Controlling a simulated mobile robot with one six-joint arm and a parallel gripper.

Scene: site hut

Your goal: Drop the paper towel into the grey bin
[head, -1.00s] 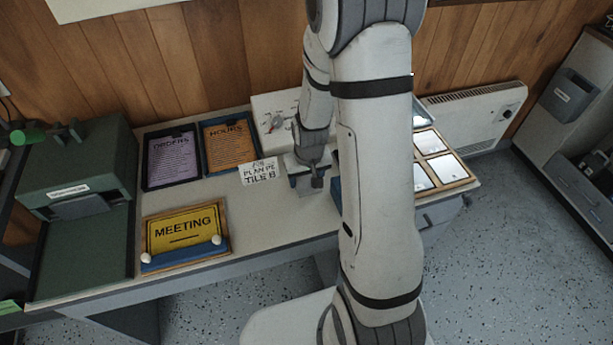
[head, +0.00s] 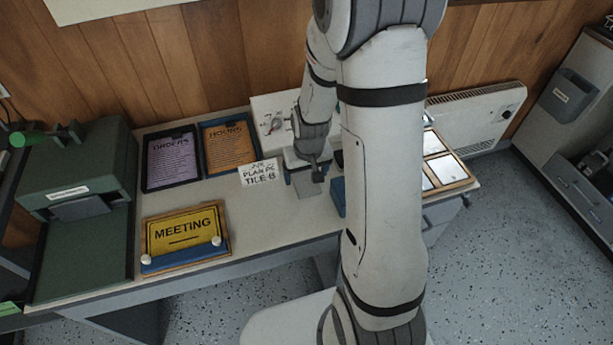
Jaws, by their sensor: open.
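My gripper (head: 318,176) is over the desk, just right of the white paper label, seen mostly from behind. Its fingers are small and partly hidden, and nothing is visibly held; it is open. A flat grey-and-blue item (head: 312,192) shows just below it; I cannot tell what it is or whether they touch. I cannot make out a paper towel; my arm hides part of the desk. No bin that I can name for certain is in view. A grey open-topped holder (head: 569,97) is fixed to the cabinet at the right.
The desk (head: 265,215) carries a yellow MEETING sign (head: 185,230), purple and orange boards (head: 170,160), a paper label (head: 259,174) and a wood-framed panel (head: 448,168). A green machine (head: 75,175) stands left. A white heater (head: 480,115) is behind right. Speckled floor is clear at right.

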